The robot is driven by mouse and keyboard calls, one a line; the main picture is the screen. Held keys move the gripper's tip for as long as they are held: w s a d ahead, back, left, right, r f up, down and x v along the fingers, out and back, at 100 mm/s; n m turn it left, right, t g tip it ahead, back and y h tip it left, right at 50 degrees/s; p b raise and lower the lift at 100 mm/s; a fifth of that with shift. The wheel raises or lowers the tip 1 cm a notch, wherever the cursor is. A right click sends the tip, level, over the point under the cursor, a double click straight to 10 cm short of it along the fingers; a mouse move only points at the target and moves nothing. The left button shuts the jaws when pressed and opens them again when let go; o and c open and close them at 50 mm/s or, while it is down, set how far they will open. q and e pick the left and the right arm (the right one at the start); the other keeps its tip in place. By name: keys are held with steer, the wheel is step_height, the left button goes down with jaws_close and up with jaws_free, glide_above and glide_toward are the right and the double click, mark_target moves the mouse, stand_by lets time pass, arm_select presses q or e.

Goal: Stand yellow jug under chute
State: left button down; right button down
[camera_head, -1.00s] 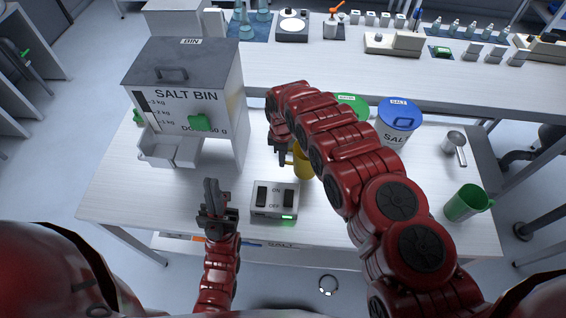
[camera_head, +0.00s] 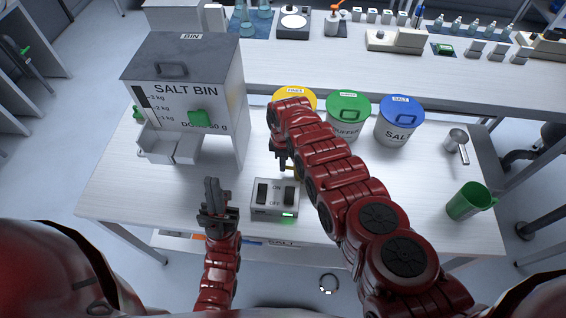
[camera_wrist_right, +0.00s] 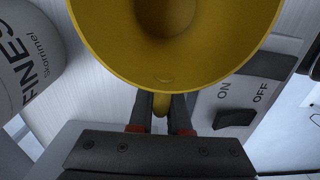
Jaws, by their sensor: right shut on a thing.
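The yellow jug (camera_wrist_right: 100,50) fills the top of the right wrist view, its open mouth facing that camera and its inside looking empty. My right gripper (camera_wrist_right: 160,108) is shut on its handle. In the head view my right arm hides most of the jug; a bit of yellow (camera_head: 291,172) shows below the right gripper (camera_head: 281,160). The white chute (camera_head: 168,148) sticks out low at the front of the salt bin (camera_head: 190,85), left of the jug. My left gripper (camera_head: 213,190) looks shut and empty, in front of the bin.
A switch box (camera_head: 274,198) marked ON and OFF stands close in front of the jug. Yellow-lidded (camera_head: 295,96), green-lidded (camera_head: 348,112) and blue-lidded (camera_head: 398,118) tubs stand behind my right arm. A scoop (camera_head: 456,144) and a green jug (camera_head: 470,201) are at the right.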

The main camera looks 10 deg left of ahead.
steer(key=shift+f, duration=0.25)
steer(key=c, duration=0.9)
jaws_free()
steer(key=shift+r, duration=0.1)
steer(key=shift+o, duration=0.2)
